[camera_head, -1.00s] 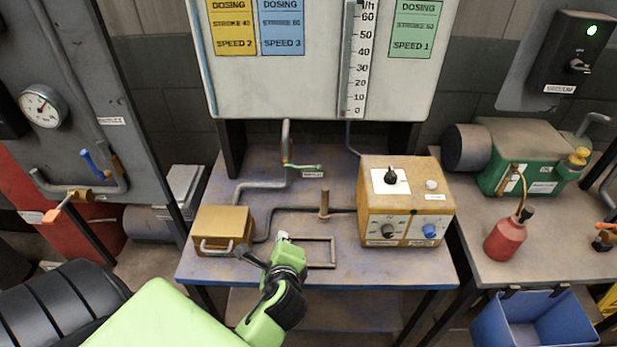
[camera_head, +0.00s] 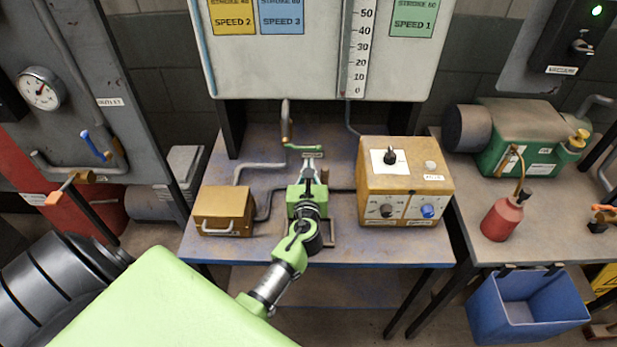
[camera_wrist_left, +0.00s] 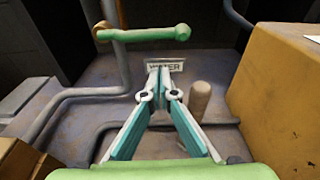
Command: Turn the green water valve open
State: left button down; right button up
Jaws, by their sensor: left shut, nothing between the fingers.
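The green water valve handle (camera_head: 303,147) sits on a vertical pipe at the back of the table in the head view. In the left wrist view the handle (camera_wrist_left: 145,33) lies crosswise near the top, with the WATER label (camera_wrist_left: 165,66) below it. My left gripper (camera_head: 311,160) is shut and empty, its fingers pointing at the handle from the near side. In the wrist view its fingertips (camera_wrist_left: 159,97) show below the handle, apart from it. My right gripper is not in view.
A yellow control box (camera_head: 405,182) stands right of my left gripper, and a smaller yellow box (camera_head: 224,210) stands left. A wooden peg (camera_wrist_left: 200,100) rises close to the fingers. Grey pipes (camera_wrist_left: 60,110) run over the table. A white panel (camera_head: 285,85) stands behind.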

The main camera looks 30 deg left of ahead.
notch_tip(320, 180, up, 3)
jog(key=p, duration=0.3)
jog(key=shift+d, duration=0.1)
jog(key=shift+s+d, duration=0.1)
